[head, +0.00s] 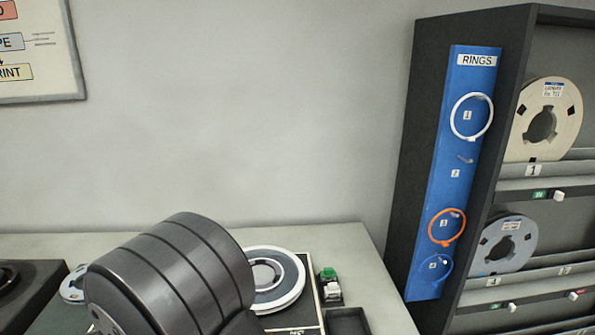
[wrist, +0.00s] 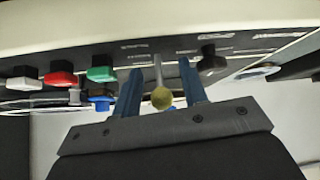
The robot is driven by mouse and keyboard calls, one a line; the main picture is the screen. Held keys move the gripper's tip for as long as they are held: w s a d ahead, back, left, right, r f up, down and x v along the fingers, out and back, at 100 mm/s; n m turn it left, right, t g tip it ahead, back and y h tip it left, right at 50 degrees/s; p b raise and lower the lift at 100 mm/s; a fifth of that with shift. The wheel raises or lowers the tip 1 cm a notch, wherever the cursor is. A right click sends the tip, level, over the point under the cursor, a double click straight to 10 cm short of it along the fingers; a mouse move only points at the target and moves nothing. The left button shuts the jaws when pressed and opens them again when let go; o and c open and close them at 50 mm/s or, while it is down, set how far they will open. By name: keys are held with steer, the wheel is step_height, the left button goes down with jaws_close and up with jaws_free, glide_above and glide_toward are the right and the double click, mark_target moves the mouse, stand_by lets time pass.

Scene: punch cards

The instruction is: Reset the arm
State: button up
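My gripper (wrist: 161,82) shows in the wrist view with two blue fingers apart. Between them is a lever with a yellowish ball knob (wrist: 161,98) on a pale stem. There is a gap on both sides of the knob, so nothing looks gripped. My gripper cannot be made out in the head view.
In the wrist view, a panel carries white (wrist: 25,76), red (wrist: 61,75) and green (wrist: 100,70) keys and a dark knob (wrist: 211,62). In the head view, a tape reel (head: 272,279) is on the desk; a rack (head: 430,130) holding reels and a blue rings board (head: 459,190) stands right.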

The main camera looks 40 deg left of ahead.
steer(key=shift+w+a+f, duration=0.15)
steer(key=shift+f, duration=0.1)
steer(key=shift+r, duration=0.1)
steer(key=v, duration=1.7)
steer(key=x, duration=1.7)
steer(key=shift+f, duration=0.2)
steer(key=shift+r, duration=0.2)
steer(key=shift+w+a+g+h, duration=0.15)
steer(key=shift+g+h, duration=0.35)
steer(key=shift+w+a+g+h, duration=0.15)
steer(key=shift+g+h, duration=0.35)
